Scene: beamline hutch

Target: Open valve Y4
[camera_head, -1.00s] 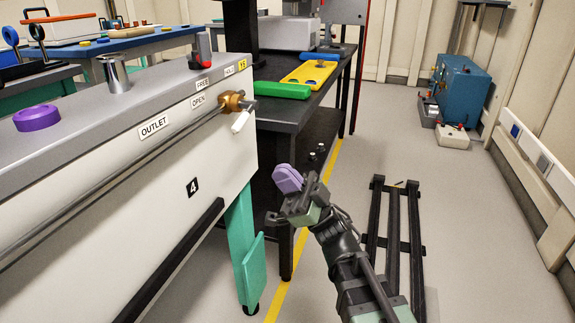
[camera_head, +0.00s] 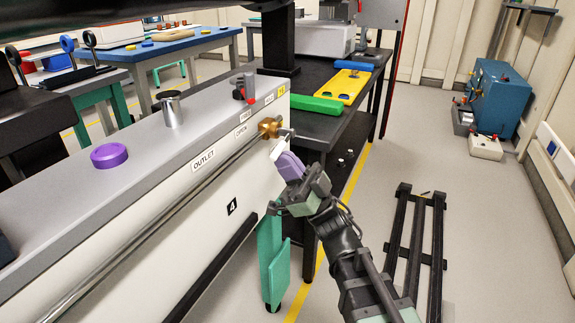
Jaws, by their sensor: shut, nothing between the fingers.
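A brass valve (camera_head: 268,128) sits on the end of the pipe along the front of the white bench. Its white lever (camera_head: 278,148) hangs down at a slant from it. A small yellow tag (camera_head: 282,90) is on the bench top's end above it, too small to read surely. My gripper (camera_head: 289,164), with purple fingertips, is shut and empty. Its tips are just below and right of the lever, overlapping or close to it in the picture. I cannot tell whether they touch.
The bench (camera_head: 150,245) carries OPEN, FREE and OUTLET labels, a purple knob (camera_head: 109,156) and a metal cylinder (camera_head: 171,108). A dark table (camera_head: 325,128) with a green bar (camera_head: 316,104) stands behind. A black rail frame (camera_head: 416,235) lies on the floor at right.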

